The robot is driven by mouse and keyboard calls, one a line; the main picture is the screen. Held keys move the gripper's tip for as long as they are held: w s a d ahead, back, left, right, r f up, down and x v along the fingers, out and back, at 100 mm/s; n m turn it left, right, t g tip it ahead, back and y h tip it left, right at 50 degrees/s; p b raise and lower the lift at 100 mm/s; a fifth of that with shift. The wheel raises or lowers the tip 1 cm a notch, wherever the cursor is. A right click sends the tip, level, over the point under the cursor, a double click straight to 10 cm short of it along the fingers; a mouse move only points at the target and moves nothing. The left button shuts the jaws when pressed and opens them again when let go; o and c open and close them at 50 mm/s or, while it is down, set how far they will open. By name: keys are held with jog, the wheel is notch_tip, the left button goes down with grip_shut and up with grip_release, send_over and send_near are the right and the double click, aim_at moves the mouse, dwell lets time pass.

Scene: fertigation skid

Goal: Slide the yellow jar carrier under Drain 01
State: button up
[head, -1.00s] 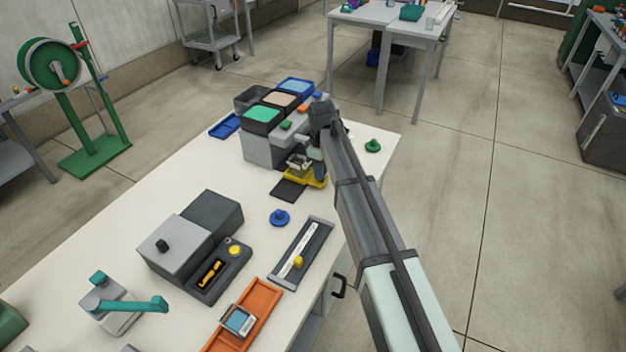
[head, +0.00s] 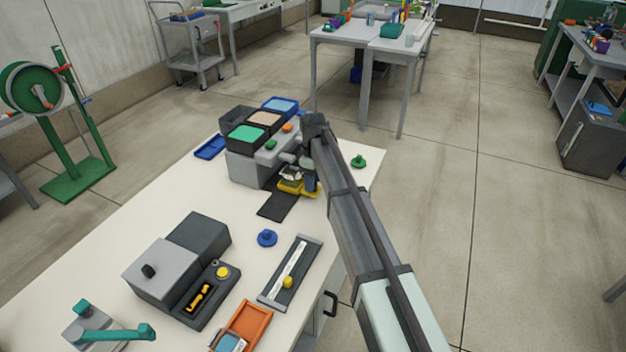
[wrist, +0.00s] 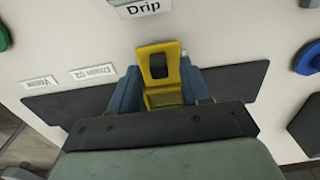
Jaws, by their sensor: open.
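The yellow jar carrier (head: 290,187) sits at the far part of a dark strip (head: 276,207), in front of the grey block with tubs. A small jar-like shape shows above it, too small to make out. In the wrist view the carrier (wrist: 161,70) has a raised yellow plate with a dark opening. My gripper (wrist: 160,92) has its blue fingers on either side of the carrier; it is open, and contact cannot be told. In the head view my gripper (head: 311,181) is partly hidden by my arm. No Drain 01 label is readable.
The grey block (head: 247,168) carries green, tan and blue tubs. A "Drip" label (wrist: 143,8) and a small label (wrist: 93,73) lie beside the strip. A blue knob (head: 267,238) and green knob (head: 358,161) stand nearby. A slider panel (head: 291,272) is nearer me.

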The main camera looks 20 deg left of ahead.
notch_tip(320, 180, up, 14)
dwell(0.6)
jog(key=shift+f, duration=0.1)
